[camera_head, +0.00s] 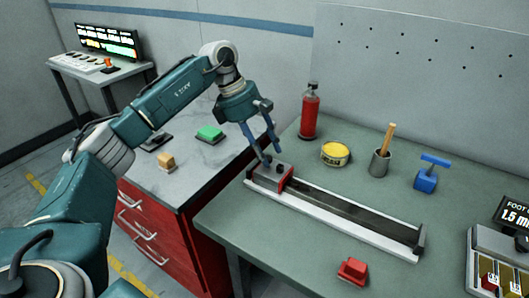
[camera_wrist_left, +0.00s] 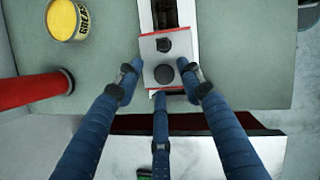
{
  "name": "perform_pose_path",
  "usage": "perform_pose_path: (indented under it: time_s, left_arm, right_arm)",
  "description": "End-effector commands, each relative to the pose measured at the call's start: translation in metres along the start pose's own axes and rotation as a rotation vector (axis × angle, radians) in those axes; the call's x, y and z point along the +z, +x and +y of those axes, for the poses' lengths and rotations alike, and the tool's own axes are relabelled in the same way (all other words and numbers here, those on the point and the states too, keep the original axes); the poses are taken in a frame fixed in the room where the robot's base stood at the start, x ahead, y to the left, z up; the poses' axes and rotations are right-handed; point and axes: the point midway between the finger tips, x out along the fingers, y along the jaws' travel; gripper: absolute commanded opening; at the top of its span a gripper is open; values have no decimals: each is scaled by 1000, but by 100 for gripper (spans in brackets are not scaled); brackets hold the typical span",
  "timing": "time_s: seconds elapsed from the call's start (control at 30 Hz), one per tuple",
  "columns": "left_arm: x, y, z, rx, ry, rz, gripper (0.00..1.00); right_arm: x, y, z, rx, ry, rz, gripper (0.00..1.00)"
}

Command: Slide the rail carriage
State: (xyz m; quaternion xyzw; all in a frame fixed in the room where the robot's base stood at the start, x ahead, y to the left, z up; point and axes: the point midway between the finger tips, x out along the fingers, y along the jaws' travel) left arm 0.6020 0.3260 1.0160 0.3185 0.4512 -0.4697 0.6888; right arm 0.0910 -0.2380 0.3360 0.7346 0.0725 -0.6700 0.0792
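The rail carriage (camera_head: 272,176) is a grey block with red ends and dark knobs on top. It sits at the left end of the long rail (camera_head: 350,220), which has a dark channel and a pale front side. My left gripper (camera_head: 268,158) points down at the carriage, its fingers spread. In the left wrist view my left gripper (camera_wrist_left: 161,86) has its fingers apart around the near knob of the carriage (camera_wrist_left: 150,55). I cannot tell whether any finger touches it. My right gripper is not in view.
Behind the rail stand a red extinguisher (camera_head: 310,112), a yellow tin (camera_head: 335,153), a grey cup (camera_head: 380,163) and a blue T-handled block (camera_head: 426,180). A red block (camera_head: 352,270) lies in front of the rail. The channel right of the carriage looks clear.

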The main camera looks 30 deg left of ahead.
Motion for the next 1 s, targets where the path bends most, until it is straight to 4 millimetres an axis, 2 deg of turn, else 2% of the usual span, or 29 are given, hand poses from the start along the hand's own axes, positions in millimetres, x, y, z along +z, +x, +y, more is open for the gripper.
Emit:
perform_pose_path:
  time_s: [0.23,0.37,0.47,0.8,1.0]
  left_arm:
    - [-2,4,-3,-10,-1,5,40]
    - [-2,-4,-3,-11,-1,6,40]
    - [-1,-19,-2,-8,0,4,40]
    - [0,-90,-1,-7,-1,3,40]
    - [-1,-112,0,-8,-1,4,40]
  right_arm:
    - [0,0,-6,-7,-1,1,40]
    - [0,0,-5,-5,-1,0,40]
    - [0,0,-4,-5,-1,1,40]
    - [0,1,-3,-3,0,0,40]
    - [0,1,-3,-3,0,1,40]
